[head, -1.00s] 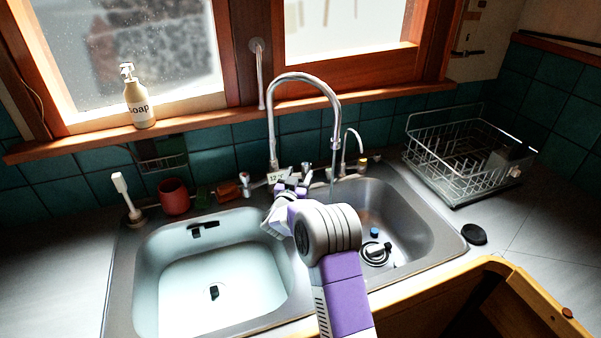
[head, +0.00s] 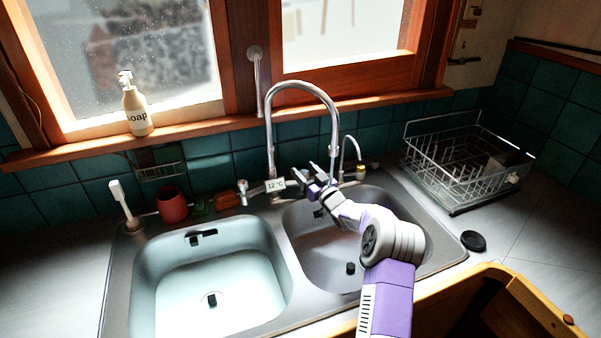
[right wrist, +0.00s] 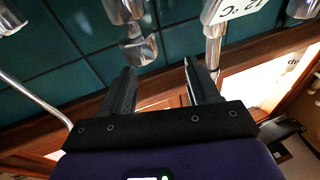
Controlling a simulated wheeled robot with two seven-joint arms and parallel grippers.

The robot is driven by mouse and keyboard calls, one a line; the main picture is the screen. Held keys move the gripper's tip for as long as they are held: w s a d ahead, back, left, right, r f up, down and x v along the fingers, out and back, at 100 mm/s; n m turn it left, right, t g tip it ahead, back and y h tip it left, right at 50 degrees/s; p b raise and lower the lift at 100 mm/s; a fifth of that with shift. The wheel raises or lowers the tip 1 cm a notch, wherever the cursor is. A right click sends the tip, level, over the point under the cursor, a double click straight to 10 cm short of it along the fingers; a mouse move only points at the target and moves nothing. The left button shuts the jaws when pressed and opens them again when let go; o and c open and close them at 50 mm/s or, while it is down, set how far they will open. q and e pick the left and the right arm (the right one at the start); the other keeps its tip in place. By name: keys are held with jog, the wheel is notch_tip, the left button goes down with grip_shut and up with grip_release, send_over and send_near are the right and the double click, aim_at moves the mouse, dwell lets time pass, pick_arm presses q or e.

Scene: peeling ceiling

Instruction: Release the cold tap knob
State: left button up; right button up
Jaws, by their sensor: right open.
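A chrome tap knob (right wrist: 138,48) shows in the right wrist view, just beyond the tip of the finger at left. My right gripper (right wrist: 160,66) is open, with nothing held between its fingers. In the head view my right gripper (head: 309,171) is behind the right basin, right of the tall faucet (head: 270,150), and hides the knob there. A second chrome knob (head: 243,188) stands left of the faucet, away from the gripper. No marking shows which knob is cold. The faucet's label (head: 275,185) reads 12 °C. My left gripper is out of view.
The left basin (head: 170,270) and right basin (head: 310,270) lie in front. A small curved spout (head: 343,150) stands close right of the gripper. A wire dish rack (head: 440,170) is at right. A red cup (head: 172,205) and soap bottle (head: 137,112) are at left.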

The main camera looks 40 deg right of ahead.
aim_at(304, 171)
jog(key=s+d+f+n+g+y, duration=0.1)
jog(key=s+d+f+y, duration=0.1)
jog(key=s, duration=0.1)
jog(key=shift+s+f+n+g, duration=0.1)
jog(key=shift+f+n+g, duration=0.3)
jog(key=shift+y, duration=0.3)
jog(key=shift+w+a, duration=0.2)
jog(key=shift+w, duration=1.7)
jog(key=shift+w+a, duration=0.15)
jog(key=shift+w, duration=1.7)
jog(key=shift+c, duration=0.2)
